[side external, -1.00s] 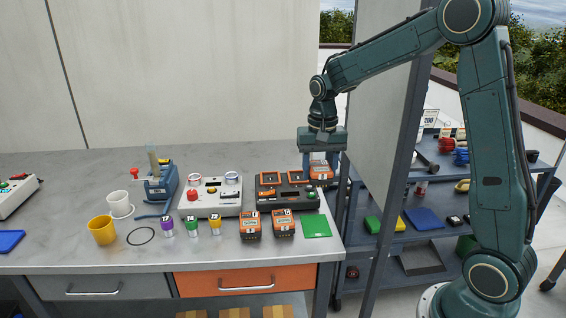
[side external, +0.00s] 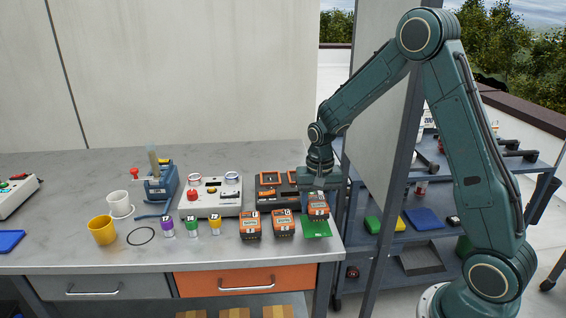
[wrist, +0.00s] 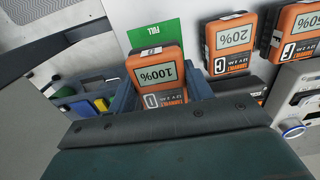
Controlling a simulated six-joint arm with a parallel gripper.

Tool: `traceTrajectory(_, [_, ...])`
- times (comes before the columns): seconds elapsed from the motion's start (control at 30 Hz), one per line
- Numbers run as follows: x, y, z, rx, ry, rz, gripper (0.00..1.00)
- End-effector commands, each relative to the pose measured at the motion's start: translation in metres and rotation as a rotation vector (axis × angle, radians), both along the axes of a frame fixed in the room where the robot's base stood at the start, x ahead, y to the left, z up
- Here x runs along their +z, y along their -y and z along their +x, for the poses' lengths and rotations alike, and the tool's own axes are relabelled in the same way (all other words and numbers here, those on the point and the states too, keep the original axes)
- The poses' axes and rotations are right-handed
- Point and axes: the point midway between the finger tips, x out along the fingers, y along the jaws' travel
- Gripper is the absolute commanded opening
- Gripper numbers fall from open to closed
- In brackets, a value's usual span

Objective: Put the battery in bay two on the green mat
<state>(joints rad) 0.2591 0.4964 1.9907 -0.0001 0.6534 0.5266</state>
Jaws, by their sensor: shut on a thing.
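My gripper (side external: 319,198) is shut on an orange and dark battery (side external: 318,210). In the wrist view the battery (wrist: 157,72) reads 100% and carries a letter D, with a finger on each side of it. The green mat (side external: 316,232) lies at the bench's front right. In the wrist view the mat (wrist: 152,34) shows the word FULL beyond the battery. The battery covers the mat's far part; I cannot tell whether it touches it. The charger (side external: 268,183) with its bays stands behind, partly hidden by my gripper.
Two similar batteries stand left of the mat, one at the left (side external: 250,226) and one nearer (side external: 284,224). In the wrist view one (wrist: 232,40) reads 20%. A pale control box (side external: 210,197) stands left of the charger. The bench's right edge is close to the mat.

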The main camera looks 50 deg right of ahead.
Motion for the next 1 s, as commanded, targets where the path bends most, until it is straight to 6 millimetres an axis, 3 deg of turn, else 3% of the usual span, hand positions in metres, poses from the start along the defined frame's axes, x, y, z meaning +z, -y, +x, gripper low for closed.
traceTrajectory(0.3, [-0.032,0.0,0.0,0.0,-0.002,0.001,0.17])
traceTrajectory(0.77, [-0.037,0.0,0.0,0.0,0.0,0.0,0.17])
traceTrajectory(0.8, [-0.037,0.0,0.0,0.0,-0.001,0.0,0.54])
traceTrajectory(0.9, [-0.037,0.0,0.0,0.0,-0.001,0.0,0.72])
traceTrajectory(1.0, [-0.037,0.0,0.0,0.0,-0.001,0.0,0.72])
